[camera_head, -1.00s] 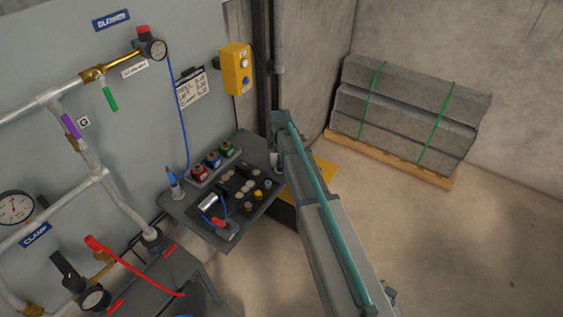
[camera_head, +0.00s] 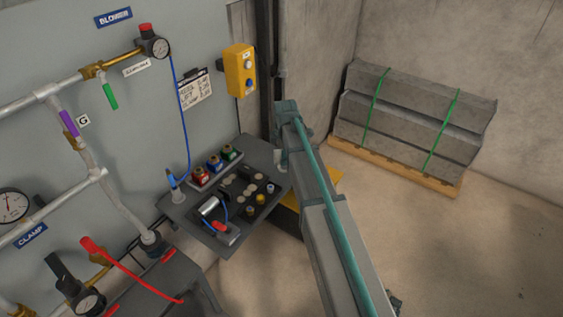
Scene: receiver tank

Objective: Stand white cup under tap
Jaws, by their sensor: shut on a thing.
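My arm's far end (camera_head: 287,110) shows in the head view above the right edge of the dark work shelf. My gripper itself is hidden behind the arm, so its jaws do not show. A small pale patch shows against the left side of the arm's end; I cannot tell whether it is the white cup or part of my arm. Valves with green (camera_head: 110,95), purple (camera_head: 69,123) and red (camera_head: 92,246) handles sit on the wall pipes at left. I cannot tell which of them is the tap.
The dark shelf (camera_head: 179,212) carries red, blue and green items (camera_head: 214,161), a metal cylinder (camera_head: 209,206) and several small round parts. A blue-topped tool (camera_head: 172,181) stands at its left. A yellow control box (camera_head: 240,70) hangs above. Strapped concrete blocks (camera_head: 412,118) stand far right; floor there is clear.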

